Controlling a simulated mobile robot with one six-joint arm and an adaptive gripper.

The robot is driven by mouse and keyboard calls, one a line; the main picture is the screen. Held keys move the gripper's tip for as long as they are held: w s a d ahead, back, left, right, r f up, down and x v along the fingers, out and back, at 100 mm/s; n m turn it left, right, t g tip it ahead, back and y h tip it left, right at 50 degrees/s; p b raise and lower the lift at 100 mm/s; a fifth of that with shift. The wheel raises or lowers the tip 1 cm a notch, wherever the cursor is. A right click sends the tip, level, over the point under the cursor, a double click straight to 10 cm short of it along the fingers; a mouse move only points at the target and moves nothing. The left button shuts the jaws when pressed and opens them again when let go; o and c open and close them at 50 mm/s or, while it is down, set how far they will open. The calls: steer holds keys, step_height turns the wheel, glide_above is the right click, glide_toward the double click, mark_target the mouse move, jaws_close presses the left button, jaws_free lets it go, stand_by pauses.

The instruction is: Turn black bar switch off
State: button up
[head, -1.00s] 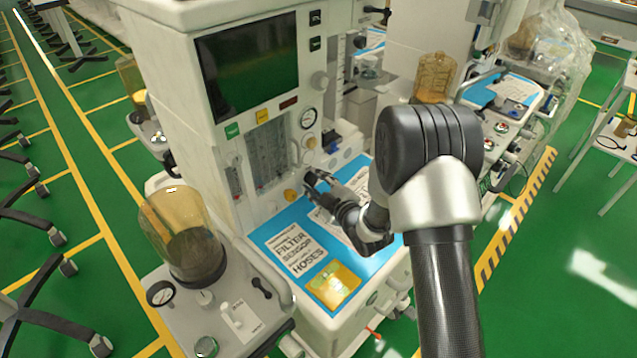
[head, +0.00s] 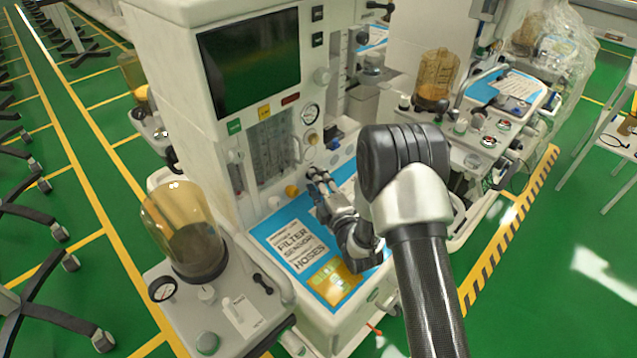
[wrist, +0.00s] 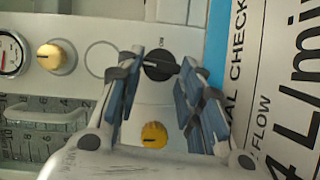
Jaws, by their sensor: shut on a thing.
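The black bar switch (wrist: 160,66) is a round black knob with a raised bar, on the pale machine panel in the wrist view. My gripper (wrist: 162,62) has its two blue-padded fingers on either side of the switch, shut on it, with a fingertip at each edge. In the head view my gripper (head: 318,176) is at the lower front panel of the anaesthesia machine, above the blue work surface. The switch cannot be made out there.
A yellow knob (wrist: 154,134) sits between my fingers, below the switch. The blue worktop (head: 268,232) carries printed labels. An amber canister (head: 185,232) stands at left.

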stand_by(0.3)
steer(key=o, duration=1.1)
steer(key=shift+c, duration=0.2)
